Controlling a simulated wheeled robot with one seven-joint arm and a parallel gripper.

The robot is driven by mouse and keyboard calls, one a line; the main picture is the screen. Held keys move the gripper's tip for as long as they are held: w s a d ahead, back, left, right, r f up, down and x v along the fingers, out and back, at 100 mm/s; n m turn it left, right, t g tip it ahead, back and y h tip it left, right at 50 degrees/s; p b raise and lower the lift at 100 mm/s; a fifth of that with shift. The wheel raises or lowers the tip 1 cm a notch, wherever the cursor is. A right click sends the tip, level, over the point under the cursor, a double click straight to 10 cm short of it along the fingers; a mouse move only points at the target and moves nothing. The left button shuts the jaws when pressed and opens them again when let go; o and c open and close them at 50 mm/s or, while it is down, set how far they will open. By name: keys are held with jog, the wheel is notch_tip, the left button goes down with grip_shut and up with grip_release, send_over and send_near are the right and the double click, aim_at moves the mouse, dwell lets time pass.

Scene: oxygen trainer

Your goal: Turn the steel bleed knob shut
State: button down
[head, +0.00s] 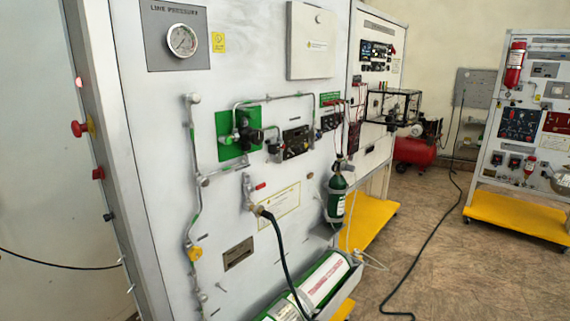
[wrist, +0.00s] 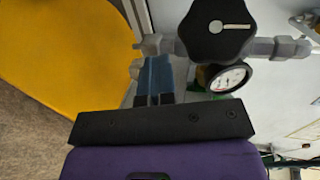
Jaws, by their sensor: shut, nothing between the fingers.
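In the wrist view a large black lobed knob (wrist: 215,28) with a pale bar on its face sits on a grey pipe line. A small steel fitting (wrist: 152,44) is on the line to its left. It may be the steel bleed knob, but I cannot tell. My gripper (wrist: 155,62) has its blue fingers shut and empty, with the tips close by this fitting. Whether they touch is unclear. In the head view my gripper does not show, and I cannot pick out the bleed knob for sure among the fittings on the white panel (head: 160,110).
A round gauge (wrist: 230,78) sits just below the black knob. In the head view a black regulator (head: 245,137) sits on a green plate, with pipes around it. A green cylinder (head: 336,197) and a black hose (head: 280,245) are lower down. Floor is open at the right.

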jog(key=shift+w+d+r, duration=0.1)
jog(key=shift+w+d, duration=0.25)
jog(key=shift+w, duration=0.05)
jog(key=shift+w+d, duration=0.35)
jog(key=shift+w, duration=0.05)
dwell(0.8)
jog(key=s+d, duration=0.3)
jog(key=d, duration=0.1)
jog(key=shift+s+d+r, duration=0.3)
jog(key=shift+s+d, duration=0.05)
dwell(0.5)
